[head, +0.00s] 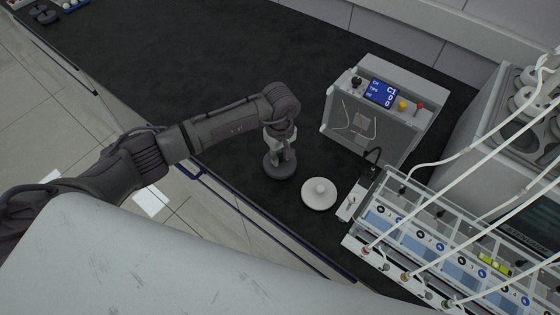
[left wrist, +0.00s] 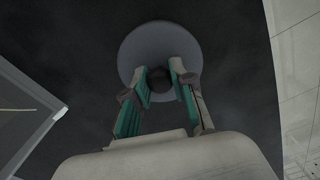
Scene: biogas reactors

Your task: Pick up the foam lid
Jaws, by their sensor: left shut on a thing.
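The foam lid, as I take it, is a dark grey round disc (head: 279,168) on or just above the black counter, under my left gripper (head: 281,151). In the left wrist view the disc (left wrist: 140,42) shows as a grey circle with a dark round knob (left wrist: 160,78) at its middle. My left gripper (left wrist: 160,87) points down and is shut on this knob, one green-padded finger on each side. I cannot tell whether the disc touches the counter. My right gripper is not in view.
A white round lid with a knob (head: 319,194) lies just right of the grey one. A box with a blue display (head: 378,110) stands behind, and a rack with tubes and bottles (head: 440,235) stands at right.

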